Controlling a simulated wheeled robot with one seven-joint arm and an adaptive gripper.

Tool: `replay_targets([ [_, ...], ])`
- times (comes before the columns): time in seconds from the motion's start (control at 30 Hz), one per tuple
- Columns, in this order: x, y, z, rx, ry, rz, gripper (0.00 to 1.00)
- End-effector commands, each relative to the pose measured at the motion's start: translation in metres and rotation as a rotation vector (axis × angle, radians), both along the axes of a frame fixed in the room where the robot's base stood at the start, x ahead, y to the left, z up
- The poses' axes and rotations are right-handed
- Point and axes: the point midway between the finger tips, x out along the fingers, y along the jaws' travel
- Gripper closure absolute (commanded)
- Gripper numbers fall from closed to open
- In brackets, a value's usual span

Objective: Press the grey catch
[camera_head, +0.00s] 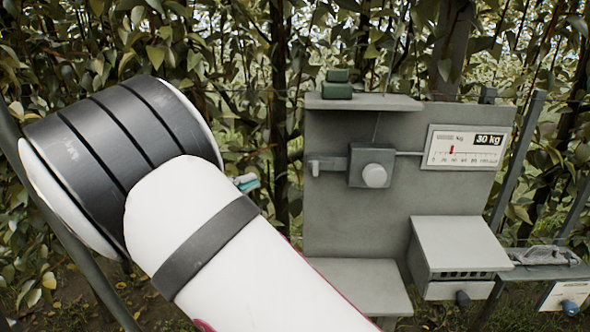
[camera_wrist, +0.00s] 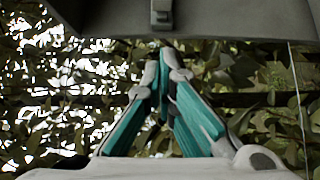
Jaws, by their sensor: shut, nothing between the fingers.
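A grey board in the head view carries a grey box with a round pale grey knob (camera_head: 375,175). A small light grey catch-like piece (camera_head: 326,165) sticks out from the box's left side; I cannot tell for sure which part is the catch. My gripper (camera_head: 247,184) shows only as a bit of teal beyond my white arm, to the left of the board and apart from it in the picture. In the wrist view, my teal fingers (camera_wrist: 164,55) are together and empty. A small grey piece (camera_wrist: 162,14) on a grey surface lies just above their tips.
A scale dial (camera_head: 466,148) marked 30 kg is at the board's right. A grey slotted box (camera_head: 460,245) and a lower shelf (camera_head: 355,285) stand out below. Leaves and branches fill the background.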

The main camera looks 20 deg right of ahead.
Motion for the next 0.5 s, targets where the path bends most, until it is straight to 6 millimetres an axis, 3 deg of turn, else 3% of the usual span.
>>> replay_targets([
  [0.23,0.006,-0.014,0.001,0.000,0.001,-0.003,1.00],
  [0.5,0.027,-0.059,0.001,0.000,0.001,-0.005,1.00],
])
